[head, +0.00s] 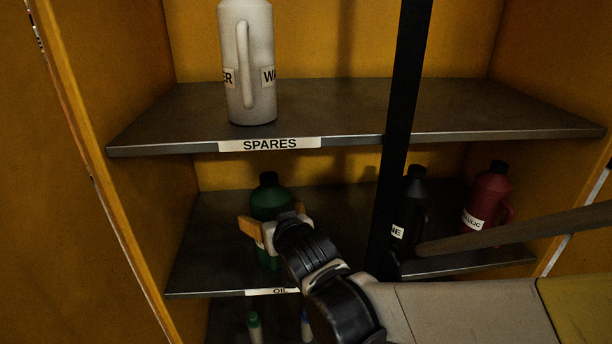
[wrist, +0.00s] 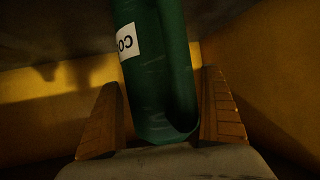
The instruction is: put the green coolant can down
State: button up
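The green coolant can (head: 271,198) is upright at the lower shelf (head: 205,262), whose front label reads OIL. Its base is partly hidden by my gripper, so contact with the shelf is hard to see. My gripper (head: 270,222) is at the can's front, with its orange fingers on either side. In the wrist view the green can (wrist: 158,85) runs between the two fingers of my gripper (wrist: 161,78). A narrow gap shows between the can and each fingertip, so the fingers look open around it.
A black can (head: 415,190) and a red can (head: 488,197) stand right on the lower shelf. A dark post (head: 402,90) crosses in front. The SPARES shelf (head: 170,125) above bears a white jug (head: 248,60). Small bottles (head: 254,326) stand below. The lower shelf's left side is clear.

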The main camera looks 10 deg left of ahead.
jog(key=shift+r, duration=0.15)
jog(key=shift+s+d+r+p, duration=0.1)
jog(key=shift+s+r+p, duration=0.1)
jog(key=shift+p, duration=0.1)
jog(key=p+v, duration=0.4)
jog(key=v, duration=0.7)
jog(key=s+d+f+m+g+h, duration=0.1)
jog(key=d+m+h, duration=0.1)
jog(key=d, duration=0.8)
jog(key=s+d+m+g+h, duration=0.1)
jog(key=d+h, duration=0.2)
jog(key=d, duration=0.6)
jog(key=s+d+f+m+g+h, duration=0.1)
jog(key=s+d+f+m+g, duration=0.1)
jog(key=s+d, duration=0.6)
jog(key=shift+s+d+m+g, duration=0.3)
jog(key=shift+d+g, duration=0.2)
jog(key=shift+d, duration=0.7)
